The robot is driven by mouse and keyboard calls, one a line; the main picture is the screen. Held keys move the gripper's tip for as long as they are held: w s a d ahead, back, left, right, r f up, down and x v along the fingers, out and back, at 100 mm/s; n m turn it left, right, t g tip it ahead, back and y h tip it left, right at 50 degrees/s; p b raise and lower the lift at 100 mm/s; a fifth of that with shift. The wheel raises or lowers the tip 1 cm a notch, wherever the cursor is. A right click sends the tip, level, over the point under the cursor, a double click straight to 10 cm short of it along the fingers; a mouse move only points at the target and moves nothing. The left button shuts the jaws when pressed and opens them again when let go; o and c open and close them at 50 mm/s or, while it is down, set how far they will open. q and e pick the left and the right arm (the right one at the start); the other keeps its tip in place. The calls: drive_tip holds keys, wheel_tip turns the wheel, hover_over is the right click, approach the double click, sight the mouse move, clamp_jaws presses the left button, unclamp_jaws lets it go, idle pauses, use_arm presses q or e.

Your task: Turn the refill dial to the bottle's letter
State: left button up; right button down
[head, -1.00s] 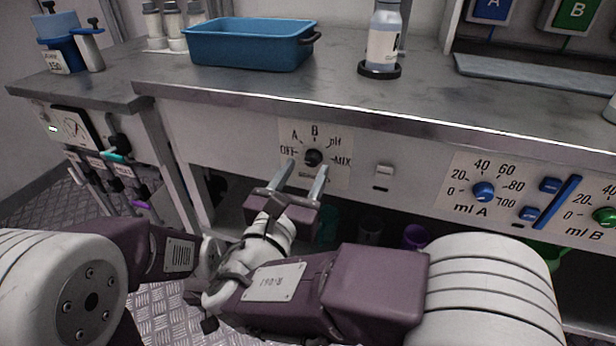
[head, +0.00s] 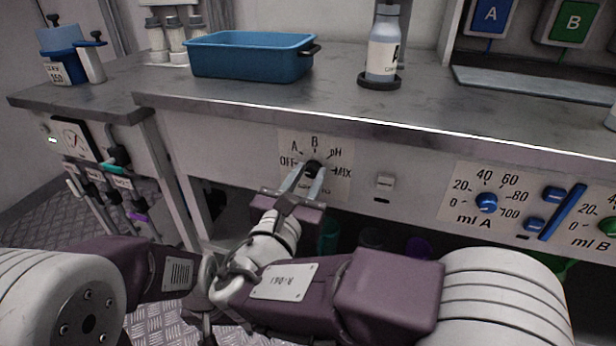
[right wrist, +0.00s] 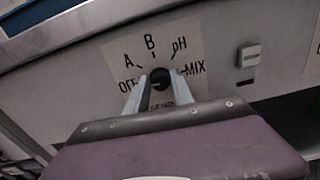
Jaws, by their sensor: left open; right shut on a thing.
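The refill dial (head: 313,166) is a small dark knob on a pale plate marked OFF, A, B, pH and MIX. My right gripper (head: 307,177) is shut on the knob, one finger on each side. The right wrist view also shows the dial (right wrist: 160,77) between the fingers of the right gripper (right wrist: 158,88). I cannot tell which mark the knob points to. The bottle (head: 383,50) stands upright on a dark round base; its label's black letter is turned partly away and not readable. My left gripper (head: 206,318) is low at left, partly hidden and away from the panel.
A blue tray (head: 250,78) sits on the grey counter (head: 200,98). A small switch (head: 385,182) lies right of the dial plate. A blue ml A dial (head: 487,202) and sliders are further right. Wall panels A (head: 490,16) and B (head: 573,24) are at upper right.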

drive_tip(key=m+b, duration=0.1)
drive_tip(key=m, duration=0.3)
drive_tip(key=shift+d+f+m+b, duration=0.1)
drive_tip(key=shift+f+m+b, duration=0.1)
drive_tip(key=shift+m+b, duration=1.25)
drive_tip(key=shift+m, duration=0.55)
drive_tip(key=c, duration=1.1)
unclamp_jaws()
drive_tip(key=shift+r, duration=0.1)
